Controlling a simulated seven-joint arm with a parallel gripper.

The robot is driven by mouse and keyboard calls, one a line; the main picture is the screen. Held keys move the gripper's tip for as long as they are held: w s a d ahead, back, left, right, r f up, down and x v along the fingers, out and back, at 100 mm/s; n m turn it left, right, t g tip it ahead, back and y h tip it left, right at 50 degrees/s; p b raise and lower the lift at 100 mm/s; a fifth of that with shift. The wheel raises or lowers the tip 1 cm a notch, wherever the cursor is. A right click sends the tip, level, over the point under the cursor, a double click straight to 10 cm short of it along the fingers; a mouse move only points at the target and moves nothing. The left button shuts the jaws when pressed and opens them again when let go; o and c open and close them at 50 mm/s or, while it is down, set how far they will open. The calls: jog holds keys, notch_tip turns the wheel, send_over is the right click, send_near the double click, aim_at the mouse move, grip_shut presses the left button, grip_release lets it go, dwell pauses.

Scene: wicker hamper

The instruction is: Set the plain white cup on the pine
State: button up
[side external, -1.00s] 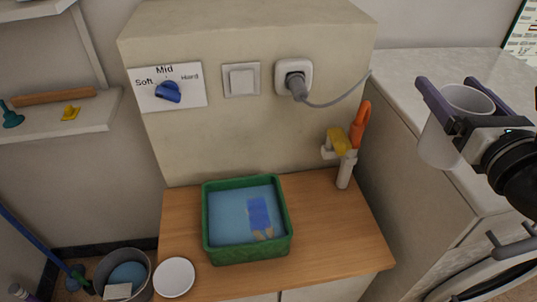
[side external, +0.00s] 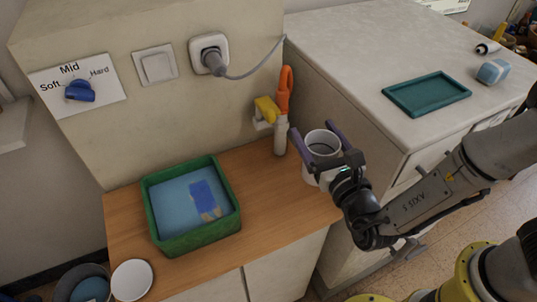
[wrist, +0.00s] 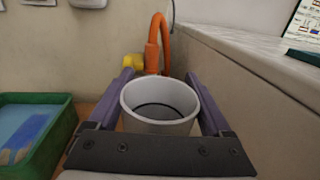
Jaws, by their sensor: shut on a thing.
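The plain white cup (side external: 313,172) is held upright between the two purple fingers of my gripper (side external: 314,134). In the wrist view the cup (wrist: 158,123) sits between both fingers (wrist: 158,78), with its open rim up and no contents visible. The pine top (side external: 275,185) is the wooden counter surface. The cup is at its right end, close to the pale cabinet. I cannot tell whether the cup's base touches the wood.
A green tub (side external: 160,237) with blue inside stands on the pine to the left. The pale cabinet (side external: 345,95) walls the right side and bears a teal tray (side external: 425,95). Bare wood lies between tub and cup.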

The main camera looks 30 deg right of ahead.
jog(key=shift+w+a+f, duration=0.7)
jog(key=shift+w+f, duration=0.7)
jog(key=shift+f, duration=0.4)
jog(key=shift+w+a+f, duration=0.75)
jog(key=shift+w+f, duration=0.7)
jog(key=shift+f, duration=0.4)
jog(key=shift+w+a+f, duration=0.7)
jog(key=shift+w+f, duration=0.7)
jog(key=shift+f, duration=0.4)
jog(key=o, duration=1.5)
jog(key=shift+f, duration=0.15)
